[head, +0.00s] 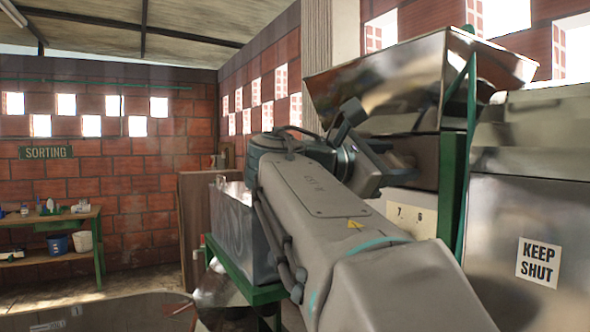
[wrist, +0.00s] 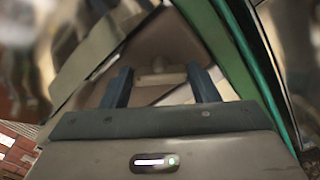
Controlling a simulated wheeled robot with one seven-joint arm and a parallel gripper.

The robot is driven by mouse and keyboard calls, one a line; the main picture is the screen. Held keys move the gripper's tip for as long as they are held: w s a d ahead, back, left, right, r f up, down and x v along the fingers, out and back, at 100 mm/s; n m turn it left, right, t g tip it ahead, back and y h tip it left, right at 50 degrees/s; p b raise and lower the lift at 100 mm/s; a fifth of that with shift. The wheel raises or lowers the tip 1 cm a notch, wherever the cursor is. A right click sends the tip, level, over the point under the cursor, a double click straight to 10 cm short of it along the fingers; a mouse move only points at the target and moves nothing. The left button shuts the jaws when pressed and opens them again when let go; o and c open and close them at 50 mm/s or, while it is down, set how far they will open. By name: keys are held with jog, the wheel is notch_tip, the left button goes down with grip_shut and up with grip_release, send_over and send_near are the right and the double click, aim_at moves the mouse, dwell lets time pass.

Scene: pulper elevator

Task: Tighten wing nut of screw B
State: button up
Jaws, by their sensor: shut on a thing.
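My gripper (wrist: 160,82) is in the wrist view, its two dark blue fingers spaced apart on either side of a small pale piece, which appears to be the wing nut (wrist: 158,74). It is shut on this piece; the exact contact is dim and blurred. The letter of the screw cannot be read, and the screw's shaft is hidden. In the head view my gripper (head: 352,118) is beyond my forearm, in front of the shiny metal hopper (head: 400,72). The wing nut cannot be made out there.
A green post (head: 452,170) stands right of my gripper, next to a metal cabinet (head: 520,225) with a KEEP SHUT sign. A metal box (head: 240,225) on a green frame is left of my arm. A sorting table (head: 50,220) stands far left.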

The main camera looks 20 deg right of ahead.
jog(key=m+b, duration=0.1)
jog(key=m, duration=0.2)
jog(key=m+b, duration=0.2)
jog(key=shift+s+f+m, duration=0.1)
jog(key=shift+f+m, duration=0.1)
jog(key=shift+m, duration=0.2)
jog(key=m+b, duration=0.2)
jog(key=m, duration=0.2)
jog(key=shift+m+b, duration=0.3)
jog(key=shift+m, duration=0.4)
jog(key=o, duration=1)
jog(key=a, duration=0.9)
jog(key=s+a, duration=0.1)
jog(key=a, duration=0.3)
jog(key=shift+a, duration=0.4)
